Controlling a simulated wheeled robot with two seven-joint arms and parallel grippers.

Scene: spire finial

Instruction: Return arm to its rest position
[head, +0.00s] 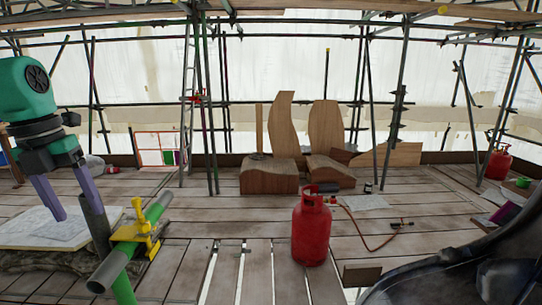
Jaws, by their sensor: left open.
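My left gripper (82,215) is in the left of the head view, on a green and black arm. It points down with its two purple fingers spread apart, and no held object shows between them. The right finger overlaps a dark upright tube (95,228) in the picture; I cannot tell whether they touch. Beside it, a grey and green pipe (130,242) slants up to the right, with a yellow clamp (137,230) around it. My right gripper is not in view.
A paper sheet (45,231) lies at the left below the gripper. A red gas cylinder (311,232) stands on the plank floor (185,215), with a hose to its right. Carved wooden pieces (268,178) stand behind. Scaffold poles rise around. A large dark curved shape (480,272) fills the lower right.

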